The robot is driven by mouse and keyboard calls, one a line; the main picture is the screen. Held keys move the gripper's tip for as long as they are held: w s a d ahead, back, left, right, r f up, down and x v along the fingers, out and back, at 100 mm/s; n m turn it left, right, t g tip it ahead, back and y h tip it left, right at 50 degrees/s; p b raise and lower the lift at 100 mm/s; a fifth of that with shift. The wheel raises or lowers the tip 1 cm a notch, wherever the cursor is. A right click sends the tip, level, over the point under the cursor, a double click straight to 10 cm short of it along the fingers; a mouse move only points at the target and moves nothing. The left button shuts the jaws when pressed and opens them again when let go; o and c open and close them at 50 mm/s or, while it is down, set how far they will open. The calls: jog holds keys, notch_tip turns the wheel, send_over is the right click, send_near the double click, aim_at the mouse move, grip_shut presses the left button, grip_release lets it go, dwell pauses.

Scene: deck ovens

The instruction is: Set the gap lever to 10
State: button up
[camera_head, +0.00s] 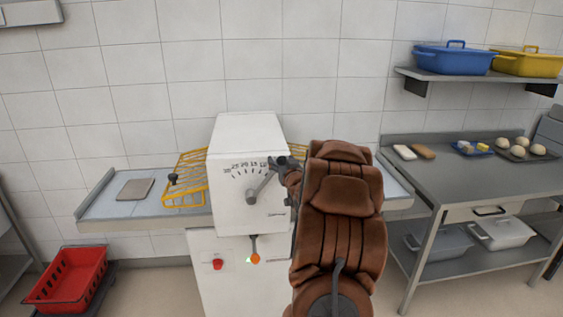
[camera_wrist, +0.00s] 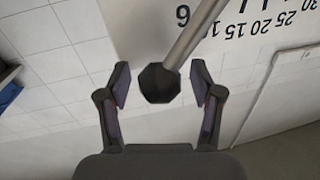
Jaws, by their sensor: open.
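The gap lever (camera_head: 262,187) is a grey rod on the front of a white machine (camera_head: 236,140), with a black knob at its tip. In the head view it tilts up to the right, across the right part of the printed scale (camera_head: 246,167). In the wrist view the rod (camera_wrist: 197,35) lies between a single digit on its left and the 10 on its right. My gripper (camera_head: 285,164) is at the lever's tip. In the wrist view its open fingers (camera_wrist: 160,84) stand on both sides of the black knob (camera_wrist: 158,84), with gaps visible.
Yellow wire guards (camera_head: 186,178) flank the machine above its side tables. Below the dial are an orange-knobbed handle (camera_head: 255,258) and a red button (camera_head: 217,264). A steel table (camera_head: 470,180) with dough and trays stands right; a red crate (camera_head: 70,277) sits lower left.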

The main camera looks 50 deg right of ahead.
grip_shut()
dwell(0.4)
jog(key=b, duration=0.1)
jog(key=w+a+n+b, duration=0.1)
jog(key=b, duration=0.1)
jog(key=shift+a+r, duration=0.1)
jog(key=shift+r, duration=0.2)
jog(key=shift+w+a+r+n+b, duration=0.85)
jog(key=shift+a+n+b, duration=0.15)
jog(key=shift+b, duration=0.45)
grip_release()
jog(key=shift+s, duration=0.15)
